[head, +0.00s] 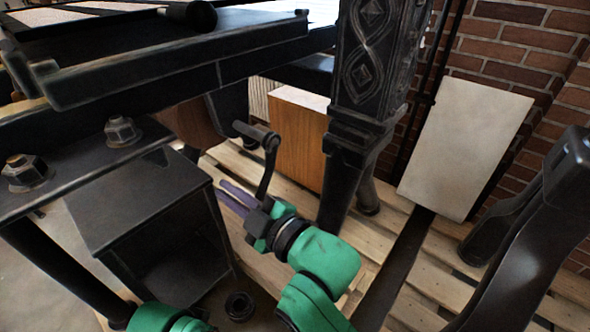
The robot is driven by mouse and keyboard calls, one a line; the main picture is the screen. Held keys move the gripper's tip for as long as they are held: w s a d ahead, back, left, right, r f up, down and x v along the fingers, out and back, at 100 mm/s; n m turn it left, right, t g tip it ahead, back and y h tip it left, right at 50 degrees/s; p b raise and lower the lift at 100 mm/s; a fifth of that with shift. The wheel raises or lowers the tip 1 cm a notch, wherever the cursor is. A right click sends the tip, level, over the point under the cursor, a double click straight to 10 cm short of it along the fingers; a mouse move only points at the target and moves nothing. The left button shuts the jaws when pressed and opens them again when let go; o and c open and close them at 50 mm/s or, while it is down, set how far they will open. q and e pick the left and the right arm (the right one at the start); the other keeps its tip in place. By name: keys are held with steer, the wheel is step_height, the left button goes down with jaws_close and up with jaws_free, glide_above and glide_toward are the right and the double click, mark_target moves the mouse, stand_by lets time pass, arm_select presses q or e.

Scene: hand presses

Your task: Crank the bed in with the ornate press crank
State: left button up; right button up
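The ornate press has a black carved column (372,55). A dark crank (268,165) stands near it, its arm roughly upright and its short cylindrical handle (250,132) at the top. A black flat bed (180,65) on rails spans the upper left. My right gripper (236,196) is just below and left of the crank arm; its two purplish fingers point up-left and look apart, with nothing seen between them. The crank's lower end is hidden behind the gripper body. My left arm shows only as a green piece at the bottom left; its gripper is out of view.
A wooden cabinet (297,140) stands behind the crank. A pale board (465,148) leans by the brick wall (520,40). A black frame with bolts (122,131) fills the left. A dark curved leg (535,230) stands at right. Wooden pallet slats (420,285) cover the floor.

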steer(key=o, duration=1.3)
steer(key=p+v, duration=0.2)
steer(key=v, duration=0.6)
steer(key=shift+p, duration=0.4)
